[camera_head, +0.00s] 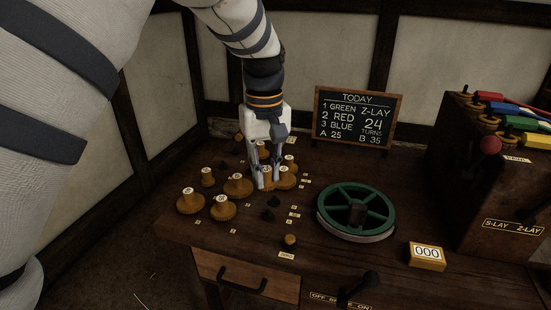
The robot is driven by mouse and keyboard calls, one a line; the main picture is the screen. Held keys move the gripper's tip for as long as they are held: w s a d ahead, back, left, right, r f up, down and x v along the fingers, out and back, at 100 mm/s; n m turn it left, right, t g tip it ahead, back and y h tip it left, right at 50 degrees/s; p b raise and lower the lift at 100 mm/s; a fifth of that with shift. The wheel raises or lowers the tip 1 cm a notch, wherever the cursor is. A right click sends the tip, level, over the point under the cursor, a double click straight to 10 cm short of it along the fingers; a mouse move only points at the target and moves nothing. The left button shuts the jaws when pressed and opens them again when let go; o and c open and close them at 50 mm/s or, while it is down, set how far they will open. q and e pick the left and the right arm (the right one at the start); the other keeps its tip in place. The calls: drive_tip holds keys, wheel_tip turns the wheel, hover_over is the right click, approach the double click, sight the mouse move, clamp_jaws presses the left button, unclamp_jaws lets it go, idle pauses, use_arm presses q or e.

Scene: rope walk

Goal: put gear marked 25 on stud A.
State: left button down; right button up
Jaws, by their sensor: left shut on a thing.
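My left gripper (265,183) comes down from above at the table's back left. It is shut on the pale-topped hub of a brass-coloured gear (267,173), whose number is too small to read. Its fingers hide part of that gear, and I cannot tell if it touches the table. Another gear (286,180) is close on its right. Other gears stand to the left: a large one (238,187), one at the front (223,210) and one at far left (190,205). Small dark studs (268,215) stand just in front of the gripper; I cannot tell which is A.
A chalkboard (358,117) at the back reads A 25, B 35. A green spoked wheel (328,205) lies right of the gears. A yellow counter (427,256) reads 000. A wooden box (470,190) with coloured levers bounds the right. A knob (290,241) stands near the front edge.

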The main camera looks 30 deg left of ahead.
use_arm(q)
drive_tip(key=shift+s+d+f, duration=0.25)
drive_tip(key=shift+s+d, duration=0.15)
drive_tip(key=shift+s, duration=0.05)
drive_tip(key=shift+w+a+f, duration=0.1)
drive_tip(key=shift+w+f, duration=0.05)
drive_tip(key=shift+f, duration=0.3)
drive_tip(key=shift+w+a+f, duration=0.1)
drive_tip(key=shift+f, duration=0.3)
drive_tip(key=shift+f+b, duration=0.55)
drive_tip(key=shift+f, duration=1.7)
use_arm(e)
drive_tip(key=shift+s+d+f+g, duration=0.15)
drive_tip(key=shift+s+f, duration=0.2)
drive_tip(key=shift+s, duration=0.2)
drive_tip(key=shift+s+f+g, duration=0.15)
drive_tip(key=shift+s+f, duration=0.2)
drive_tip(key=shift+s, duration=0.2)
drive_tip(key=shift+w+r, duration=0.15)
use_arm(q)
drive_tip(key=shift+f, duration=0.55)
drive_tip(key=c, duration=1.4)
unclamp_jaws()
